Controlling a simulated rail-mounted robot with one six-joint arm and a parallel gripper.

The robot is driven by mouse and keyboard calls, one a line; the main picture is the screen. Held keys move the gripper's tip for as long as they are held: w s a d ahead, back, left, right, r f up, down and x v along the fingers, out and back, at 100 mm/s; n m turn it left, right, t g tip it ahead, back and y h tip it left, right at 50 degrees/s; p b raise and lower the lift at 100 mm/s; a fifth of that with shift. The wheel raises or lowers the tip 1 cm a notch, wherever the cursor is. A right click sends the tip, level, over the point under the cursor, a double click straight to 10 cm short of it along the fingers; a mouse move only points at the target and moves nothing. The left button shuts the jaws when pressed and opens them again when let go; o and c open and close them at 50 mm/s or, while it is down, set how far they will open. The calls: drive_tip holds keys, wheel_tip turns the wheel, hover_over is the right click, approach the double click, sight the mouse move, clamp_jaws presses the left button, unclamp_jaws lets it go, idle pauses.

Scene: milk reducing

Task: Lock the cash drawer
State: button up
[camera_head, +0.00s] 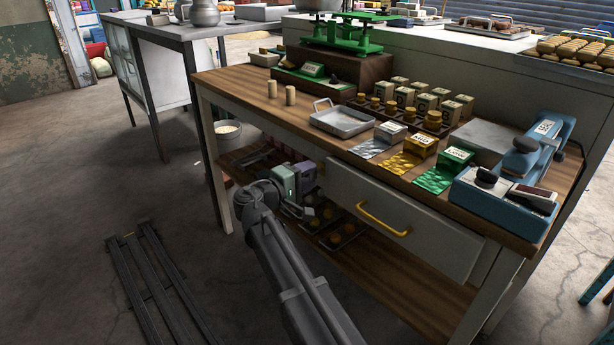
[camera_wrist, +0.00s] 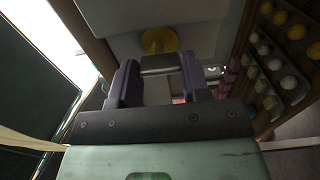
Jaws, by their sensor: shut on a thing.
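The cash drawer (camera_head: 405,222) is a pale front under the wooden counter, with a yellow bar handle (camera_head: 384,219). It looks closed. My gripper (camera_head: 312,172) is at the left end of the drawer, below the counter edge. In the wrist view my gripper (camera_wrist: 160,84) has its purple-grey fingers either side of a grey metal piece (camera_wrist: 160,70), shut on it. A round brass-yellow disc (camera_wrist: 158,40) on a pale panel lies just beyond the piece. Whether the piece is a key in that disc cannot be told.
The counter top (camera_head: 252,92) holds a metal tray (camera_head: 342,122), coloured packets, a green scale (camera_head: 342,38) and a blue machine (camera_head: 520,180). Below, the lower shelf (camera_head: 400,288) carries trays of round items, close beside my gripper. The floor at left is open apart from dark rails (camera_head: 160,280).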

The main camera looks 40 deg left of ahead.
drive_tip(key=o, duration=0.9)
drive_tip(key=s, duration=0.3)
drive_tip(key=s+a, duration=0.1)
drive_tip(key=s, duration=0.3)
drive_tip(key=s+a, duration=0.1)
drive_tip(key=s, duration=0.2)
drive_tip(key=shift+s, duration=0.35)
